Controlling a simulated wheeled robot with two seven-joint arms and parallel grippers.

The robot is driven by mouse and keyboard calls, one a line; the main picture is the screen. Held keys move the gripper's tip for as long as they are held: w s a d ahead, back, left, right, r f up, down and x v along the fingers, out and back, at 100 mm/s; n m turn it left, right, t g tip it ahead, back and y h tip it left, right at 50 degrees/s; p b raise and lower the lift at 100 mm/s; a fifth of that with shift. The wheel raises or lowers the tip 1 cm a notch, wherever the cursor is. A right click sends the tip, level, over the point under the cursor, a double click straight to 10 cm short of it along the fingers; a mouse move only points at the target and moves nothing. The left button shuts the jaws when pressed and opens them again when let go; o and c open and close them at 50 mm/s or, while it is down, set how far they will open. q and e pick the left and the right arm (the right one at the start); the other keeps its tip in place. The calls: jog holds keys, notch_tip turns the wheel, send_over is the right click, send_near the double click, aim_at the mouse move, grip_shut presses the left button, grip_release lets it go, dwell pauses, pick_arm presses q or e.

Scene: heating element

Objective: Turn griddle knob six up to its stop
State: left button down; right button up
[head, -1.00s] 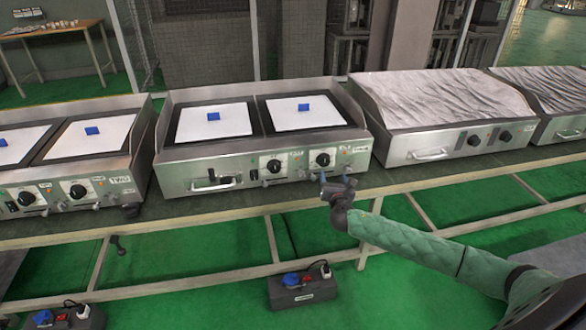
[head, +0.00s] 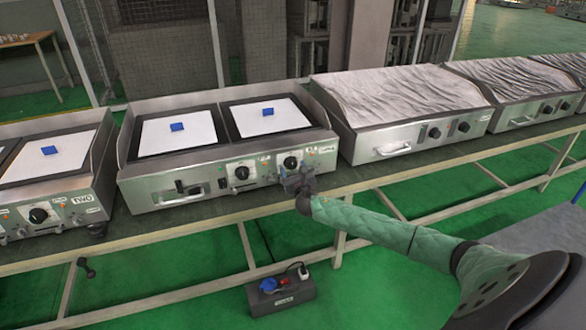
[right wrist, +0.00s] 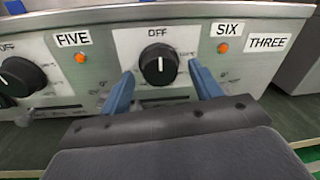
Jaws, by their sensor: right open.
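The knob for griddle six (right wrist: 158,64) is black and round with a white pointer line. In the right wrist view its line points up toward OFF. It sits on the right of the front panel of the griddle labelled THREE, beside the SIX label (right wrist: 227,29); in the head view the knob (head: 291,162) is just above my gripper. My right gripper (right wrist: 158,90) is open, its two blue fingers either side of the knob and slightly below it; I cannot tell whether they touch it. In the head view the right gripper (head: 298,178) is at the panel. My left gripper is not in view.
Knob five (right wrist: 20,77) is at the left, with the FIVE label (right wrist: 73,39) and an orange lamp (right wrist: 80,57) between. Blue blocks (head: 268,112) lie on the griddle plates. Foil-covered griddles (head: 398,95) stand to the right. A power box (head: 282,292) is below the bench.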

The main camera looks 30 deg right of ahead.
jog(key=shift+w+d, duration=0.1)
jog(key=shift+w, duration=0.3)
jog(key=c, duration=1)
jog(key=shift+o, duration=0.2)
jog(key=shift+m, duration=0.3)
